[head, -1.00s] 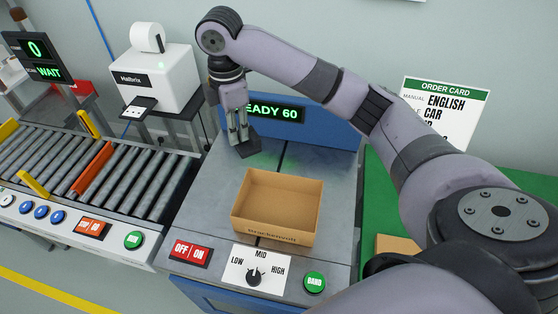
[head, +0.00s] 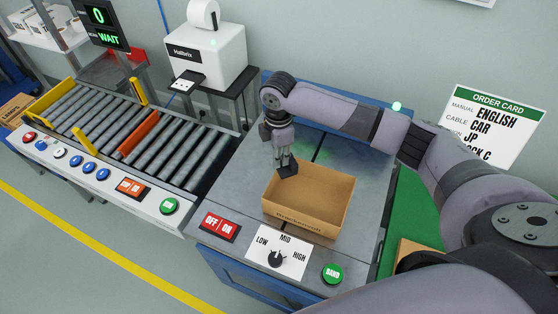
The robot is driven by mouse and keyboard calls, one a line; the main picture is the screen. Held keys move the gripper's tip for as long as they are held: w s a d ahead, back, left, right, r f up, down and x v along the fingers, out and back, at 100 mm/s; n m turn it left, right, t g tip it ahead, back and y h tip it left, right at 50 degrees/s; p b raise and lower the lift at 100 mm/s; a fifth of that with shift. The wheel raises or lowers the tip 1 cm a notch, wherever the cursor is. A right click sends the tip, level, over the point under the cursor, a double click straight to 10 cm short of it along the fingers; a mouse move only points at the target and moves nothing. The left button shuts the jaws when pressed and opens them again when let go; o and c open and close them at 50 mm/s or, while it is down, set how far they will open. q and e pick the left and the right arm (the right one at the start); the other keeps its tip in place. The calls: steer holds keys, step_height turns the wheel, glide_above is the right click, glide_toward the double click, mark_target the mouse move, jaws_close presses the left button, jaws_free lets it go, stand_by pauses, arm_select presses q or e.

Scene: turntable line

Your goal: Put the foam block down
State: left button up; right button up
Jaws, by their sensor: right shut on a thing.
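My right gripper (head: 283,157) points down and is shut on a small dark foam block (head: 288,170). The block is at the back left corner of an open cardboard box (head: 300,222), overlapping its rim in the head view. I cannot tell whether the block is above the rim or partly inside the box. The part of the box floor that shows is empty. The box sits on the grey metal top (head: 235,190) of the bench. My left gripper is not in view.
A control panel with OFF/ON buttons (head: 220,227), a speed dial (head: 276,259) and a green BAND button (head: 333,274) lies in front of the box. A roller conveyor (head: 185,150) is at left. A label printer (head: 207,55) stands behind. An order card (head: 490,125) is at right.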

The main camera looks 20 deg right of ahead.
step_height(320, 180, down, 3)
steer(key=shift+f, duration=0.2)
steer(key=shift+f, duration=0.15)
steer(key=shift+f, duration=0.5)
steer(key=o, duration=0.7)
steer(key=shift+o, duration=0.2)
step_height(320, 180, up, 13)
steer(key=shift+r+b, duration=0.15)
steer(key=shift+b, duration=1)
